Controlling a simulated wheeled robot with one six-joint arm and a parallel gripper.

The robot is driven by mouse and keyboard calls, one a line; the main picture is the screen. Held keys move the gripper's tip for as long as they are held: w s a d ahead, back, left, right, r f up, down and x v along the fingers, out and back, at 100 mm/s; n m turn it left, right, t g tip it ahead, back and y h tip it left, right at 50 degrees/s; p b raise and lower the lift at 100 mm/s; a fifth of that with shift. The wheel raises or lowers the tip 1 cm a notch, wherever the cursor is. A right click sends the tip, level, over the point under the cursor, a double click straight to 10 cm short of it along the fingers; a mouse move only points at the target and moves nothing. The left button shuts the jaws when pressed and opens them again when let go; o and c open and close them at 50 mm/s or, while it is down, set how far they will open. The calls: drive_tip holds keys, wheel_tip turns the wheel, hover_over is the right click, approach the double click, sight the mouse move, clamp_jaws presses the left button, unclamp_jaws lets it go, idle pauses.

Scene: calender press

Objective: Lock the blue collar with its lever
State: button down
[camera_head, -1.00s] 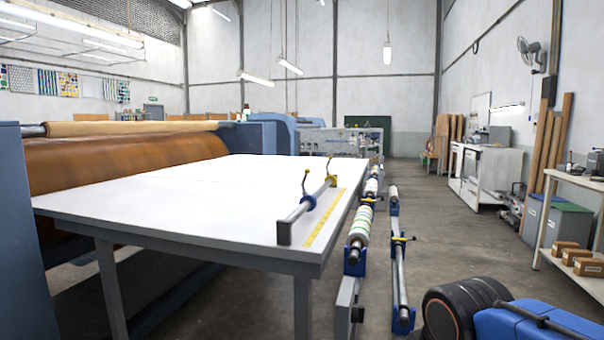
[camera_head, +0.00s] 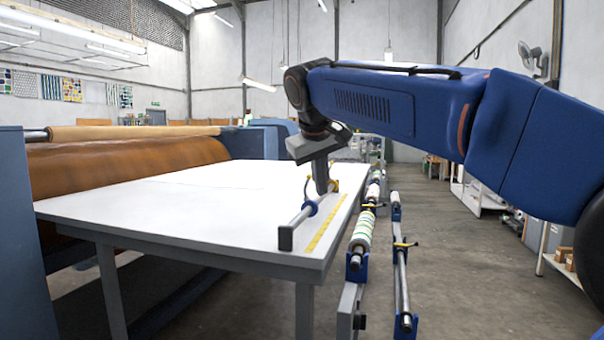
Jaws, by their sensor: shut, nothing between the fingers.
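The blue collar (camera_head: 310,207) sits around a grey bar (camera_head: 298,221) on the white table (camera_head: 190,205). Its thin lever (camera_head: 306,187) stands up from the collar, nearly upright. A yellow collar (camera_head: 333,186) is farther along the same bar, partly behind my gripper, which hides its lever. My gripper (camera_head: 321,190) points down from the end of my blue arm, shut and empty. In the picture its tips are just right of the blue collar's lever and above the bar. I cannot tell whether they touch anything.
A yellow measuring strip (camera_head: 328,224) lies right of the bar. Rails with printed rolls (camera_head: 361,232) and a bare shaft (camera_head: 401,275) stand along the table's right side. The brown roller machine (camera_head: 120,158) is behind left. The left of the tabletop is clear.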

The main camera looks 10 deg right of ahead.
drive_tip(key=w+a+r+h, duration=0.1)
drive_tip(key=w+a+r, duration=0.7)
drive_tip(key=w, duration=0.2)
approach(306, 183)
drive_tip(key=shift+t, duration=0.4)
drive_tip(key=shift+a+x, duration=0.2)
drive_tip(key=shift+x, duration=2.3)
drive_tip(key=shift+s+d+f, duration=0.1)
drive_tip(key=shift+s+f, duration=0.1)
drive_tip(key=shift+s+d, duration=0.1)
drive_tip(key=shift+d, duration=0.05)
